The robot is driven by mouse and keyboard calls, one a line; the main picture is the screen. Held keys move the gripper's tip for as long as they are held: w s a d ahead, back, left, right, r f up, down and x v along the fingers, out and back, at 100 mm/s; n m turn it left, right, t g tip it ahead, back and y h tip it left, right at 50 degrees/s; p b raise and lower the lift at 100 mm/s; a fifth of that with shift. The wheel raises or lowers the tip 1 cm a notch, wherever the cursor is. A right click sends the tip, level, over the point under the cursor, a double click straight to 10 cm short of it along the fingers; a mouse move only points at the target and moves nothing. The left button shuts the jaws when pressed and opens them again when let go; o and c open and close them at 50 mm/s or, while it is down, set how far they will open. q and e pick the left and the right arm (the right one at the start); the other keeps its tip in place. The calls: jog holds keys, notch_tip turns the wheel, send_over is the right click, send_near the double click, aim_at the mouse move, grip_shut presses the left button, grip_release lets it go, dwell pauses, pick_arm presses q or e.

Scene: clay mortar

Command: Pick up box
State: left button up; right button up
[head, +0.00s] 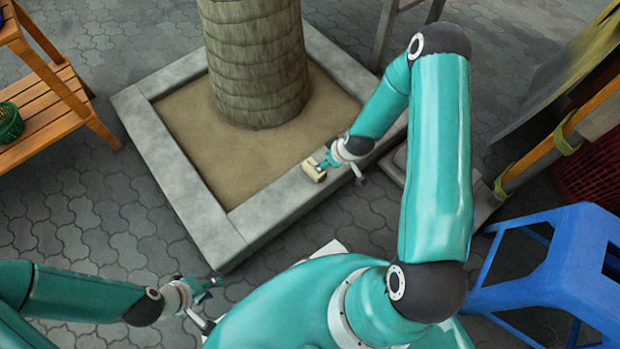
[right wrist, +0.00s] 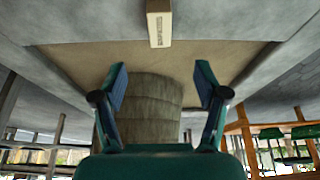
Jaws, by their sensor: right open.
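A small beige box (head: 314,174) lies on the concrete rim of the tree planter. My right gripper (head: 326,163) is right beside it in the head view. In the right wrist view the box (right wrist: 159,24) is pale with a small printed label and lies beyond the fingertips. My right gripper (right wrist: 160,82) is open there, with nothing between its fingers. My left gripper (head: 207,284) is low at the left, over the paving near the planter corner, away from the box. Its fingers are too small to tell whether they are apart.
The square planter (head: 180,181) holds a thick palm trunk (head: 258,65) in sand behind the box. A blue stool (head: 570,262) stands at the right, a slatted wooden shelf (head: 45,115) at the left. Paving (head: 85,200) is clear left of the planter.

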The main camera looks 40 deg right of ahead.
jog(key=b+x, duration=0.4)
jog(key=x, duration=0.7)
jog(key=shift+w+f, duration=0.15)
jog(key=shift+f, duration=0.15)
jog(key=b+x, duration=0.2)
jog(key=x, duration=0.2)
jog(key=shift+w, duration=0.1)
jog(key=shift+w+f+b, duration=0.25)
jog(key=shift+f+b, duration=0.1)
jog(key=shift+f, duration=0.1)
jog(key=c, duration=1.2)
